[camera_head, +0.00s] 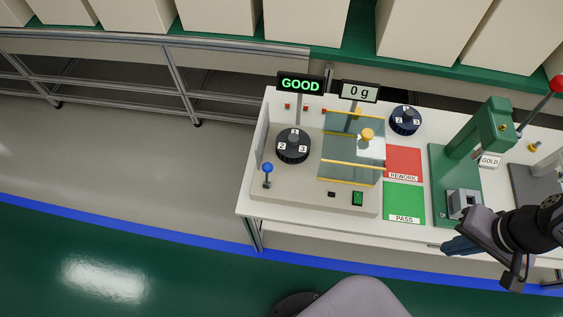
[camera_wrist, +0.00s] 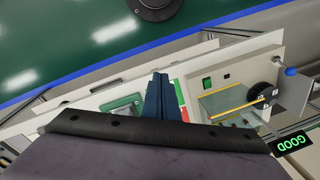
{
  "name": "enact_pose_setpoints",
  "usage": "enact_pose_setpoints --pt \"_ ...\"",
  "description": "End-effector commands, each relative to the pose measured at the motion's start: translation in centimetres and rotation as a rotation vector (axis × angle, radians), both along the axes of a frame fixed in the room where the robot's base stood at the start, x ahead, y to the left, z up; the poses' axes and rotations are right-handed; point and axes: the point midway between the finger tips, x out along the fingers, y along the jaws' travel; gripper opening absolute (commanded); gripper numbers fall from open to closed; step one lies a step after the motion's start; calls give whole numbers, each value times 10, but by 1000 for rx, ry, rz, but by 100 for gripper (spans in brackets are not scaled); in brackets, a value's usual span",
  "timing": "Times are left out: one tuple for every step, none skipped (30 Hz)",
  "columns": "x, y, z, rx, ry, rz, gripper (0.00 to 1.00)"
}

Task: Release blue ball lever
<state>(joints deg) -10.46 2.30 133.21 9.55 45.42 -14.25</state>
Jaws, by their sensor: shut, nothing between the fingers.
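The blue ball lever (camera_head: 267,169) stands upright at the front left corner of the grey test station on the white bench. Its blue ball also shows in the wrist view (camera_wrist: 290,71) at the right. My gripper (camera_head: 446,250) is far to the right of the lever, over the bench's front edge near the green press. Its blue fingers (camera_wrist: 159,94) are shut and empty in the wrist view. Nothing touches the lever.
A black numbered dial (camera_head: 293,146) and a clear yellow-edged cover (camera_head: 350,150) stand beside the lever. Red REWORK (camera_head: 403,162) and green PASS (camera_head: 404,203) pads lie right of them. A green press (camera_head: 490,130) stands right. A display (camera_head: 300,85) reads GOOD; another (camera_head: 360,92) reads 0 g.

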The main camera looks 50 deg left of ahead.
Motion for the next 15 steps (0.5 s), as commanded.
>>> enact_pose_setpoints --pt "10 25 -12 29 5 79 0" --pt "15 40 -15 51 7 129 0" --pt "20 62 -20 80 10 196 0" --pt "24 79 -23 102 9 248 0" --pt "26 97 -26 127 12 301 0" --pt "29 120 -30 159 13 369 0" --pt "30 139 -34 184 14 423 0" --pt "29 157 -37 210 15 476 0" --pt "28 182 -41 245 14 546 0" --pt "26 200 -45 273 15 599 0" --pt "23 219 -48 299 14 650 0" --pt "18 242 -52 335 14 718 0" --pt "14 258 -54 362 12 765 0" --pt "9 274 -56 386 12 809 0" --pt "2 292 -59 416 10 863 0"
